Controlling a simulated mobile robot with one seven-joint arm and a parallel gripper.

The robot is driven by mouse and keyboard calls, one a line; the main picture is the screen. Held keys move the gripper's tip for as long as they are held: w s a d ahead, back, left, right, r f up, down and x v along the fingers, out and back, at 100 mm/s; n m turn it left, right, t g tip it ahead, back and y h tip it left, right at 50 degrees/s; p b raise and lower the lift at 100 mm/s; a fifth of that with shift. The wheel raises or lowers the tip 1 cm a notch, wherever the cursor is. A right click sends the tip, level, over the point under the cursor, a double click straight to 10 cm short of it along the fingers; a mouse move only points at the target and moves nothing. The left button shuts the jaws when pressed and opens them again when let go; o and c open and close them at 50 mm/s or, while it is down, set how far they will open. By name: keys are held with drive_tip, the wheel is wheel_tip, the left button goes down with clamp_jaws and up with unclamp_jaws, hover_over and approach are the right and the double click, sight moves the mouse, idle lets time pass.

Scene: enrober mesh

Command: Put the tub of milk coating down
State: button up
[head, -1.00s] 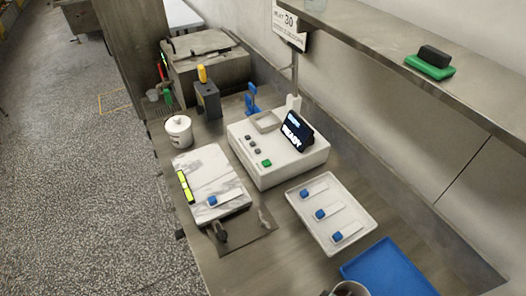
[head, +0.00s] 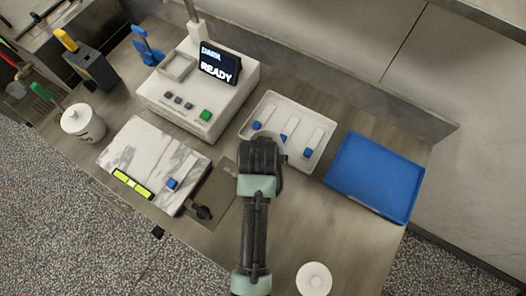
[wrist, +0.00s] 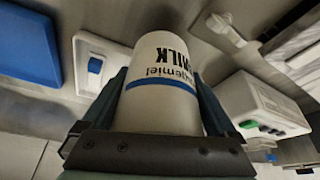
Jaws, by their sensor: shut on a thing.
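The tub of milk coating (wrist: 160,85) fills the middle of the wrist view, a white cylinder with a blue band and dark lettering that includes "MILK", upside down in the picture. My gripper (wrist: 160,72) is shut on it, with one finger along each side. In the head view my gripper (head: 262,150) reaches over the near edge of the white tray. It hides nearly all of the held tub there. I cannot tell how far the tub's base is from the surface below.
The white tray (head: 247,130) holds several blue-ended strips. A blue tray (head: 375,175) lies to its right and a white machine reading "READY" (head: 190,110) to its left. A marble slab (head: 140,150), a white lidded tub (head: 83,122) and a round white lid (head: 313,279) also stand on the counter.

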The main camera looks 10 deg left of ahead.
drive_tip(key=shift+f, duration=1.75)
drive_tip(key=shift+f, duration=0.2)
drive_tip(key=o, duration=1.5)
drive_tip(key=shift+c, duration=0.2)
